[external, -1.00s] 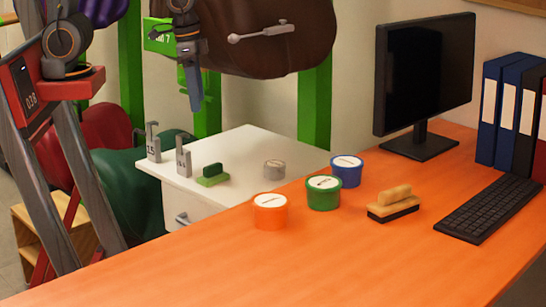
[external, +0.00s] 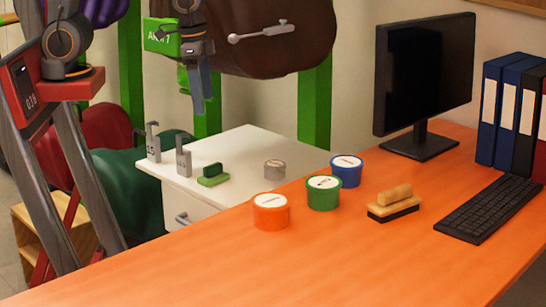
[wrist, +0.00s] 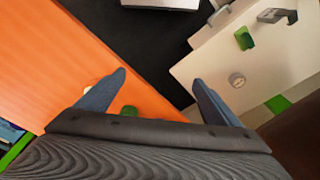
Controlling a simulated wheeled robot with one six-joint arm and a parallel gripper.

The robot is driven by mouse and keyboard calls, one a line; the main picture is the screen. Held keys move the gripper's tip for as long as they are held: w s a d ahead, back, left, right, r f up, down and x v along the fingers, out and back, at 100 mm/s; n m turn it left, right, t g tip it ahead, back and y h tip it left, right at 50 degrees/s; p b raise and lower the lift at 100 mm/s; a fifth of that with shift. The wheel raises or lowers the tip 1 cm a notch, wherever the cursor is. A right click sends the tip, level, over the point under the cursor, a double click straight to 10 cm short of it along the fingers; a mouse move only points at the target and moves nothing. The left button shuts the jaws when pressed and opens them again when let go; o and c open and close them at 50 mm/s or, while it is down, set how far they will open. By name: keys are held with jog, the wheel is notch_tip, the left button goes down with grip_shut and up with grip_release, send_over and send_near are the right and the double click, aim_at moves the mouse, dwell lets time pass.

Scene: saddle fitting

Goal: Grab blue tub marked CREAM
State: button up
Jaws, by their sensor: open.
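The blue tub (external: 346,171) stands upright on the orange desk, with a white lid whose marking is too small to read. A green tub (external: 323,193) is in front of it to the left, and an orange tub (external: 271,211) is further left. My gripper (external: 203,103) is in the air above the far side of the white cabinet, well left of and above the blue tub. In the wrist view my gripper (wrist: 160,82) is open, with nothing between its fingers. A bit of green (wrist: 128,110) shows by the left finger; I cannot make out the blue tub there.
On the desk a wooden brush (external: 393,203), keyboard (external: 489,208) and monitor (external: 423,75) stand right of the tubs. The front desk is clear.

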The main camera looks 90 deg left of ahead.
jog(key=w+f+m+y+b, duration=0.1)
jog(key=w+f+m, duration=0.2)
jog(key=w+m, duration=0.5)
jog(key=w+f+m+y+b, duration=0.1)
jog(key=w+f+m+b, duration=0.15)
jog(key=w, duration=0.85)
jog(key=m+y, duration=0.3)
jog(key=m, duration=0.8)
send_near(347, 161)
jog(key=f, duration=0.2)
jog(key=f+b, duration=0.1)
jog(key=shift+s+a+t, duration=0.3)
jog(key=shift+a+t, duration=0.1)
jog(key=shift+w+f, duration=0.2)
jog(key=shift+w, duration=0.05)
jog(key=shift+a+p+x, duration=0.1)
jog(key=shift+p+x, duration=0.65)
jog(key=shift+x, duration=1.1)
jog(key=shift+a+p+x, duration=0.15)
jog(key=shift+p+x, duration=0.55)
jog(key=shift+x, duration=1.1)
jog(key=shift+r, duration=0.1)
jog(key=c, duration=1.2)
jog(key=shift+r, duration=0.15)
